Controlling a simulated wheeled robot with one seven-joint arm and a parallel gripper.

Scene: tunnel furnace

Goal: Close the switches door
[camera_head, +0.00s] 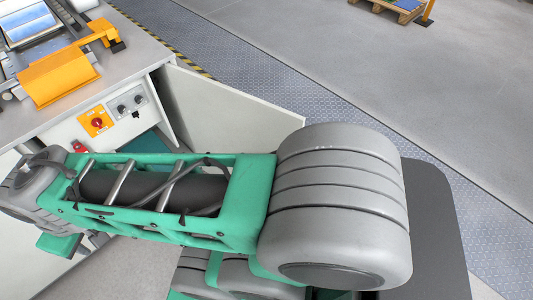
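The switches door (235,112) is a pale flat panel at the right end of the white cabinet. It stands open, swung out to the right, and my arm hides its lower part. Beside it, the cabinet front (60,132) shows an orange plate with a red rotary switch (97,121) and a grey plate with dark knobs (127,105). A small red part (79,146) sits lower left of them, partly behind my arm. My green and grey arm crosses the lower half of the picture. I cannot make out my gripper's fingers.
The cabinet top (135,50) carries an orange machine part (58,76) and a blue roller unit (27,22). A dark textured floor strip (290,85) runs behind the door. Open grey floor (420,90) lies to the right, with a pallet (393,8) far off.

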